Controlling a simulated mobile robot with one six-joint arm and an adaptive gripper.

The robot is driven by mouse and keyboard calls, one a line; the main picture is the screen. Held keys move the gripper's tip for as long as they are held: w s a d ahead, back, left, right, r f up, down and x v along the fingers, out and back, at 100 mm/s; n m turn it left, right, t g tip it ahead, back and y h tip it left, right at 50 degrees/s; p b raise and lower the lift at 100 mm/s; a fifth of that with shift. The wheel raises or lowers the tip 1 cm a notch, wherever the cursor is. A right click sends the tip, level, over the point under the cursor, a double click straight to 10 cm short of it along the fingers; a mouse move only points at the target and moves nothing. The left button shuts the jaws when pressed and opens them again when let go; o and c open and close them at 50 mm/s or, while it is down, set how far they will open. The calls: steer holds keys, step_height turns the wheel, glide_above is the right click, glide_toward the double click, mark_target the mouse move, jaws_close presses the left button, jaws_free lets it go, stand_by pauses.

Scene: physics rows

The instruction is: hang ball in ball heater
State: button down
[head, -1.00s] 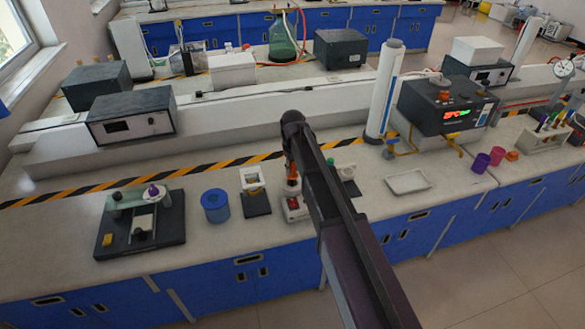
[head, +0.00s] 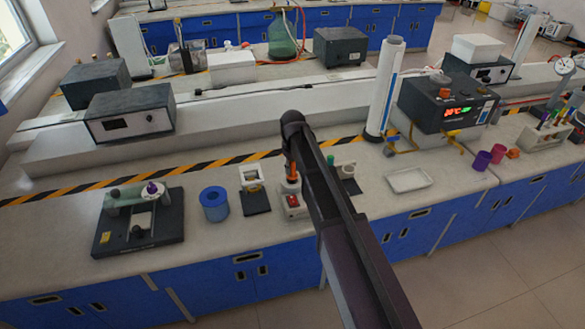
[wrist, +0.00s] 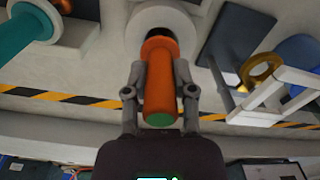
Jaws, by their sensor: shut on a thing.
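My gripper (wrist: 160,92) is shut on the orange handle (wrist: 160,78) of the ball, which has a green end cap. In the wrist view the handle's flanged far end overlaps the dark opening of a round white holder (wrist: 183,22), which I take to be the ball heater. The ball itself is hidden, so I cannot tell how deep it sits. In the head view the orange handle (head: 290,172) shows above a small white unit with a red switch (head: 293,203), beside my arm. The gripper fingers are hidden there.
A dark-based stand (head: 257,201) with a yellow ring (wrist: 262,68) and a blue cup (head: 214,204) stand left of the heater in the head view. A teal handle (wrist: 22,38) rises on the other side. A white tray (head: 409,180) lies further right.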

steer(key=shift+f+b, duration=0.55)
steer(key=shift+f, duration=0.25)
steer(key=shift+c, duration=1.8)
jaws_free()
steer(key=o, duration=0.4)
steer(key=shift+c, duration=0.2)
steer(key=shift+r+p, duration=3.45)
steer(key=shift+r, duration=0.15)
